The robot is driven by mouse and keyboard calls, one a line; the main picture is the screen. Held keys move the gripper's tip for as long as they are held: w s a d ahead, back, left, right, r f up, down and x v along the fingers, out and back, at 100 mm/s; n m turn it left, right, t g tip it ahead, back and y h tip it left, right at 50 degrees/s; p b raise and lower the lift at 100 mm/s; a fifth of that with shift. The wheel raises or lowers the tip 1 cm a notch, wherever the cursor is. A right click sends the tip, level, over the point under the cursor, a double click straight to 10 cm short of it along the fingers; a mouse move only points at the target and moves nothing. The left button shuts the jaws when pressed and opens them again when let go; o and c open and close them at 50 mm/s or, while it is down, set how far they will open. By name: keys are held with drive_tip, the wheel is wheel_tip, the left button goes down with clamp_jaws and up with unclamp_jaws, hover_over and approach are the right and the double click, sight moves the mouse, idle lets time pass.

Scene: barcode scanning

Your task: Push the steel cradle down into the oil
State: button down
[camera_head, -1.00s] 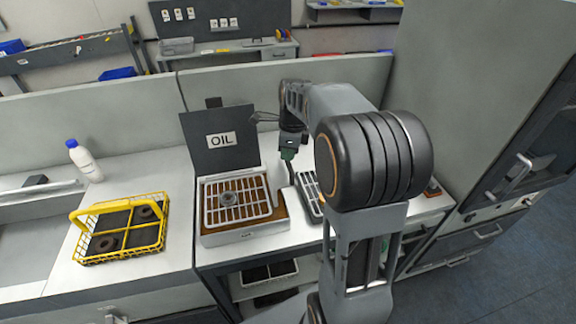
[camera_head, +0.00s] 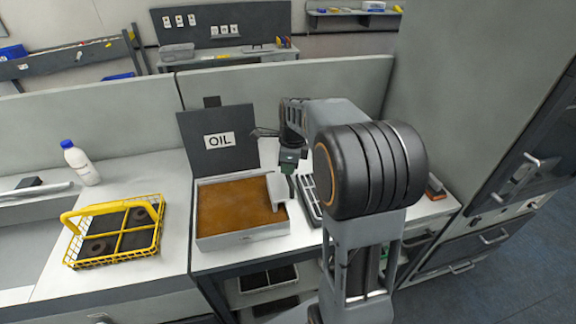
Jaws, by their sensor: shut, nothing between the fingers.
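The oil tank (camera_head: 243,237) is a pale open box on the bench, with its dark lid marked OIL (camera_head: 219,140) standing up behind. The brown oil (camera_head: 235,203) shows a plain surface. The steel cradle's grid and the ring in it are not visible; they appear to be below the oil. A pale grey piece (camera_head: 276,190) stands above the oil at the tank's right end; I cannot tell if it is part of the cradle. My gripper (camera_head: 291,168) is shut and empty above the tank's right end, close to this piece. Contact is unclear.
A yellow wire basket (camera_head: 114,230) with dark compartments and rings stands to the left. A white bottle with a blue cap (camera_head: 80,164) is behind it. A pale rack (camera_head: 309,198) sits right of the tank, partly hidden by my arm. A grey cabinet rises at the right.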

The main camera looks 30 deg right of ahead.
drive_tip(key=shift+d+p, duration=0.1)
drive_tip(key=shift+p, duration=0.25)
drive_tip(key=shift+s+d+r+p, duration=0.25)
drive_tip(key=shift+s+d, duration=0.15)
drive_tip(key=shift+d, duration=0.2)
drive_tip(key=shift+s+d+r+p, duration=0.2)
drive_tip(key=shift+s+d, duration=0.15)
drive_tip(key=shift+d, duration=0.2)
wheel_tip(320, 180, up, 14)
drive_tip(key=d, duration=0.1)
drive_tip(key=shift+s+f, duration=0.15)
drive_tip(key=shift+s, duration=0.25)
drive_tip(key=shift+d, duration=0.1)
